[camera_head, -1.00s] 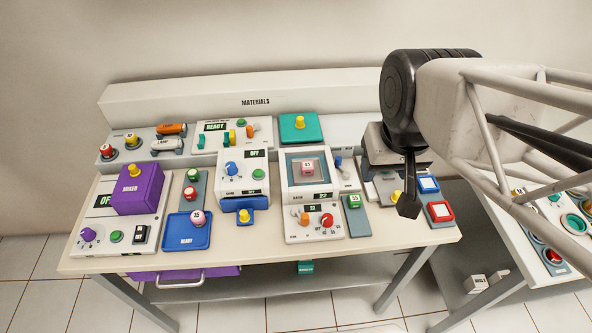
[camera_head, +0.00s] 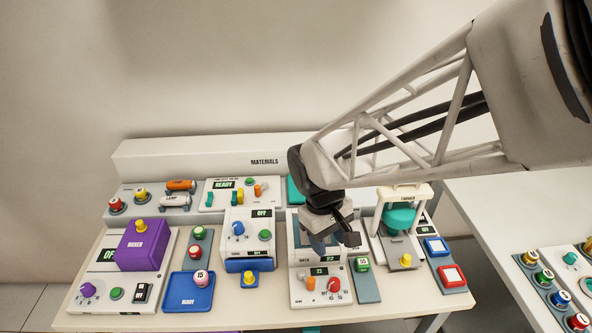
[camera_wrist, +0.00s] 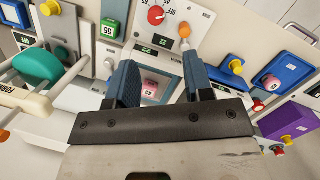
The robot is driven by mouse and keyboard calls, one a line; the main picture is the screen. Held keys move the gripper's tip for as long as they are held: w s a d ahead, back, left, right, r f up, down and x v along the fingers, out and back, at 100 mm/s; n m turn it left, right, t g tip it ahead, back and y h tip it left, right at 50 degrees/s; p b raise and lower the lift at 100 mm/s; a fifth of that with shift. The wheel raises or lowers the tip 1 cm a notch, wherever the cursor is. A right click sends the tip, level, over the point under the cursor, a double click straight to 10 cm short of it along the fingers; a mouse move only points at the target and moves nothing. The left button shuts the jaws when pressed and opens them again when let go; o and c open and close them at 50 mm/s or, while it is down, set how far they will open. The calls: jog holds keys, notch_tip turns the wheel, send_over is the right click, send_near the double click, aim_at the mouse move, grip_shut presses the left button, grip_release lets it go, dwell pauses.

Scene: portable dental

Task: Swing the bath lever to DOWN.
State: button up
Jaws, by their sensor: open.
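The bath (camera_head: 298,285) is the white unit in the middle of the table, with displays reading 22 and 21, an orange knob (camera_head: 310,284) and a red dial (camera_head: 334,285). My gripper (camera_head: 334,243) is open above the bath and hides most of its basin. In the wrist view a pink item marked 45 (camera_wrist: 150,84) sits in the basin, seen between my open fingers (camera_wrist: 162,72); I cannot tell any contact. The bath's blue-knobbed lever, at its right side earlier, is hidden by my gripper in the head view. A blue bit beside my left finger in the wrist view is unclear.
A white former (camera_head: 410,192) with a teal block stands just right of the bath. A slate tray (camera_head: 368,288) with a green item (camera_head: 361,264) lies between them. A white unit reading OFF (camera_head: 249,226) stands close on the left, and a blue tray (camera_head: 188,292) further left.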

aim_at(310, 279)
jog(key=w+a+f+n+g+h, duration=0.1)
jog(key=w+a+f+n, duration=0.1)
jog(key=a+f, duration=0.3)
notch_tip(310, 279, down, 3)
jog(key=shift+a+r+n+g+h, duration=0.2)
jog(key=shift+n+g+h, duration=0.15)
jog(key=shift+n, duration=0.25)
jog(key=shift+f, duration=0.15)
jog(key=shift+x, duration=3.85)
grip_shut()
